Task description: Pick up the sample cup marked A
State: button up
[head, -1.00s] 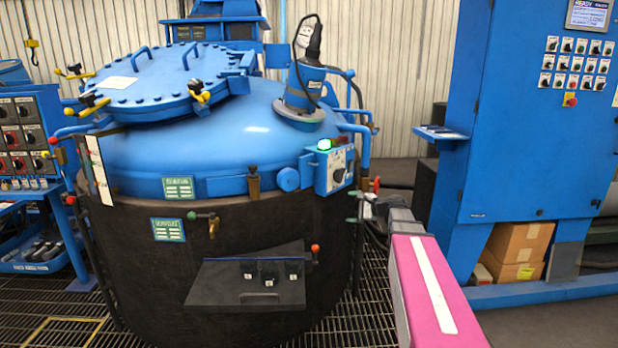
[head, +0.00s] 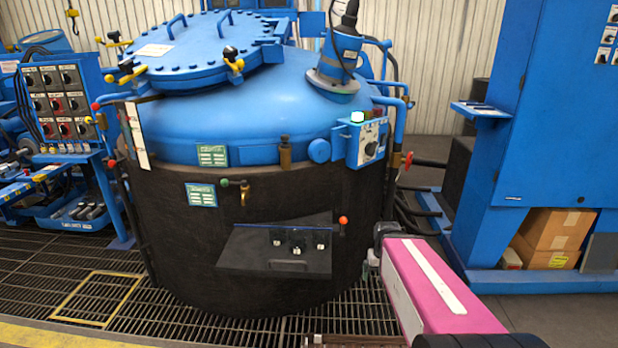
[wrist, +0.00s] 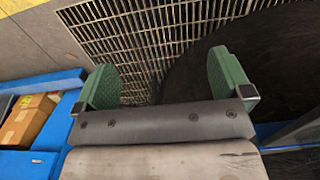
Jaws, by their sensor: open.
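Three small dark cups stand in a row on a dark shelf (head: 250,262) on the front of the furnace: a left cup (head: 277,238), a middle cup (head: 297,246) and a right cup (head: 320,241). Each has a small pale mark, too small to read, so I cannot tell which is A. My gripper (wrist: 168,82) is open and empty in the wrist view, its green fingers wide apart above floor grating. My arm is at the lower right in the head view, right of the shelf and clear of the cups. No cup shows in the wrist view.
The furnace (head: 180,255) stands on grating (head: 60,265). A red-knobbed lever (head: 343,222) is right of the shelf, and a brass tap (head: 244,196) is above it. A control box (head: 368,140) and pipes project at the right. A blue cabinet (head: 545,130) stands further right.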

aim_at(278, 234)
jog(key=k+j, duration=0.7)
jog(key=j+u, duration=0.05)
